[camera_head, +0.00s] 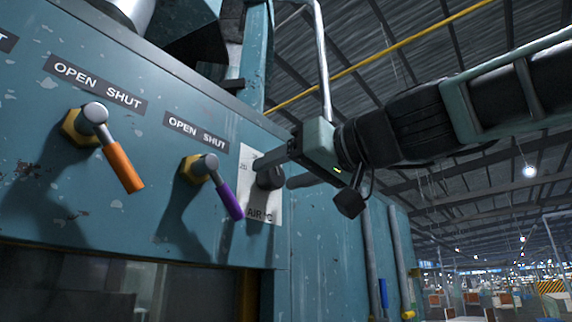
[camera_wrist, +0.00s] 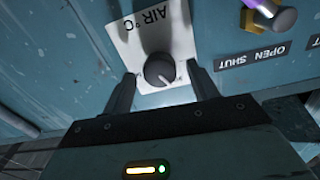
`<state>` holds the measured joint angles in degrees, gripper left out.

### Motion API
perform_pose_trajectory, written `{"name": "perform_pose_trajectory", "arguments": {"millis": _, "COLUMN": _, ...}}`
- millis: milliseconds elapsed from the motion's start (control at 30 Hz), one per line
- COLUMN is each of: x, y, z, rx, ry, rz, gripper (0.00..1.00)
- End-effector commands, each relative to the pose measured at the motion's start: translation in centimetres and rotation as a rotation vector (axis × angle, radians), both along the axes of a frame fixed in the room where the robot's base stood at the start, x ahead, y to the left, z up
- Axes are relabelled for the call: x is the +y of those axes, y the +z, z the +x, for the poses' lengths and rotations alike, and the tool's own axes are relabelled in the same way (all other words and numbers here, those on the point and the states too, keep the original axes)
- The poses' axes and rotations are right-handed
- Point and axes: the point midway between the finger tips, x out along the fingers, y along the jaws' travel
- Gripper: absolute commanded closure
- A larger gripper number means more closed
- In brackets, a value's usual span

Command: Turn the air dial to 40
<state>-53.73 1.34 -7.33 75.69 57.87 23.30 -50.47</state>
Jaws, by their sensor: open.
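The air dial is a dark round knob (camera_wrist: 159,70) on a white plate marked "AIR °C" (camera_wrist: 150,22), which appears upside down in the wrist view. A pale pointer mark shows on the knob's face, but I cannot read the value it points to. In the head view the plate (camera_head: 262,207) is on the teal panel, and the knob (camera_head: 270,177) is partly hidden by my gripper. My gripper (camera_wrist: 162,88) is open, with one finger on each side of the knob. I see gaps between the fingers and the knob in the wrist view.
Left of the dial are a purple-handled lever (camera_head: 228,200) and an orange-handled lever (camera_head: 122,168), both under "OPEN SHUT" labels. The purple lever (camera_wrist: 265,8) also shows in the wrist view. Vertical pipes (camera_head: 370,250) run on the right.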

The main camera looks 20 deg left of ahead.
Motion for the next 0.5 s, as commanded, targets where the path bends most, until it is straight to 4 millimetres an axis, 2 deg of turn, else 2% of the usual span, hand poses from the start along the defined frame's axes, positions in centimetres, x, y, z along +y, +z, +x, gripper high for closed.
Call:
{"name": "perform_pose_trajectory", "arguments": {"millis": 167, "x": 0.01, "y": -0.03, "z": 0.0, "rx": 0.0, "ry": 0.0, "rz": 0.0, "gripper": 0.41}}
{"name": "perform_pose_trajectory", "arguments": {"millis": 200, "x": 0.0, "y": -0.03, "z": 0.0, "rx": 0.0, "ry": 0.0, "rz": 0.0, "gripper": 0.44}}
{"name": "perform_pose_trajectory", "arguments": {"millis": 300, "x": -0.01, "y": -0.03, "z": -0.01, "rx": 0.0, "ry": 0.0, "rz": 0.0, "gripper": 0.72}}
{"name": "perform_pose_trajectory", "arguments": {"millis": 367, "x": -0.01, "y": -0.03, "z": -0.01, "rx": 0.0, "ry": 0.0, "rz": 0.0, "gripper": 0.86}}
{"name": "perform_pose_trajectory", "arguments": {"millis": 500, "x": -0.02, "y": -0.02, "z": -0.01, "rx": 0.001, "ry": 0.0, "rz": 0.0, "gripper": 0.86}}
